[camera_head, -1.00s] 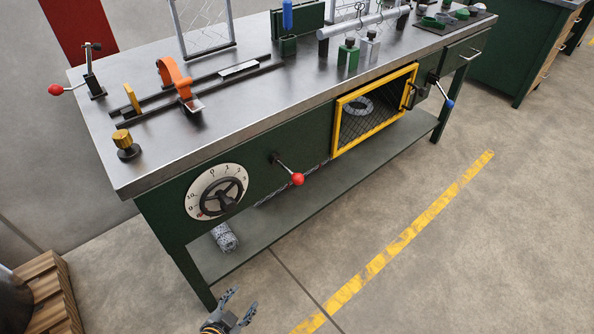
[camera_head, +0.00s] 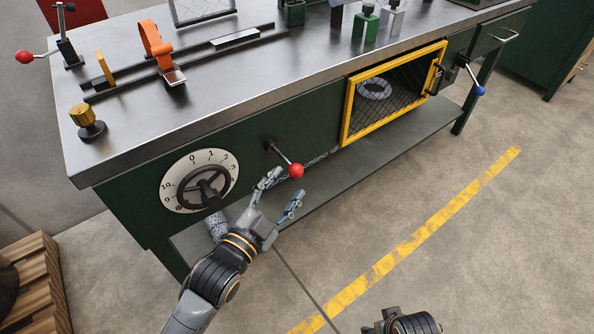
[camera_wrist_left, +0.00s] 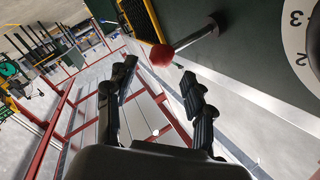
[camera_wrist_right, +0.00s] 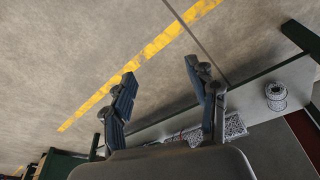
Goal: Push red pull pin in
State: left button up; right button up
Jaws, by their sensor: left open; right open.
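The red pull pin has a round red knob (camera_head: 296,171) on a metal rod that sticks out from the green front of the bench, right of the dial. In the left wrist view the knob (camera_wrist_left: 162,55) and its rod show just beyond the fingertips. My left gripper (camera_head: 283,191) is open and empty, its fingers pointing toward the knob from below and in front; I cannot tell whether one touches it. My right gripper shows only partly at the bottom edge of the head view; in the right wrist view it (camera_wrist_right: 160,74) is open and empty above the floor.
The dial with a handwheel (camera_head: 206,186) is left of the pin. A yellow mesh-framed door (camera_head: 394,93) and a blue-knobbed lever (camera_head: 479,90) are to the right. A lower shelf (camera_head: 347,175) runs beneath. Another red-knobbed lever (camera_head: 24,56) stands on the bench top.

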aim_at(294, 175)
pick_arm(q)
jog(key=shift+b+x, duration=0.3)
jog(key=shift+x, duration=2.5)
pick_arm(e)
jog(key=shift+r, duration=1.35)
pick_arm(q)
grip_shut()
